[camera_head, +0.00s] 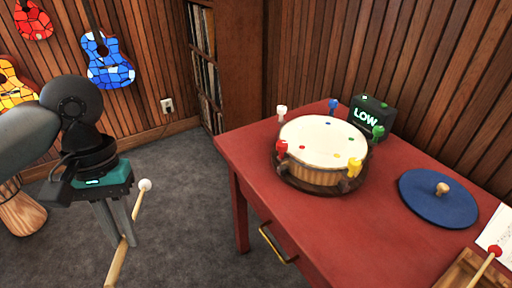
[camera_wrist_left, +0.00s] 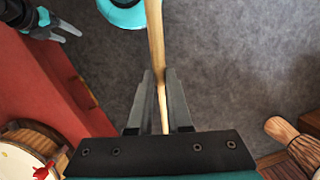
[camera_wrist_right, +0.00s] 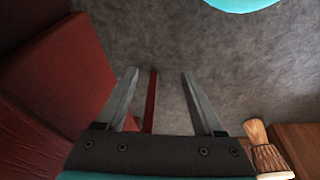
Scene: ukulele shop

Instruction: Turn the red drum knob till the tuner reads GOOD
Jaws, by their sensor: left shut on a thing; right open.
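The drum (camera_head: 322,142) stands on the red table with several coloured knobs around its rim. The red knob (camera_head: 281,148) is at its left front; it also shows in the left wrist view (camera_wrist_left: 42,172). The tuner (camera_head: 372,114), a dark box behind the drum, reads LOW in pale green letters. My left gripper (camera_head: 124,242) is over the floor left of the table, shut on a wooden mallet (camera_head: 138,202) with a white tip. The mallet also shows between its fingers in the left wrist view (camera_wrist_left: 156,50). My right gripper (camera_wrist_right: 160,72) is open and empty above the floor.
The red table (camera_head: 270,225) also holds a blue disc (camera_head: 438,200) with a wooden knob, a wooden tray (camera_head: 462,272) with a red-tipped mallet (camera_head: 492,256), and a paper sheet (camera_head: 498,235). A shelf (camera_head: 245,60) stands behind.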

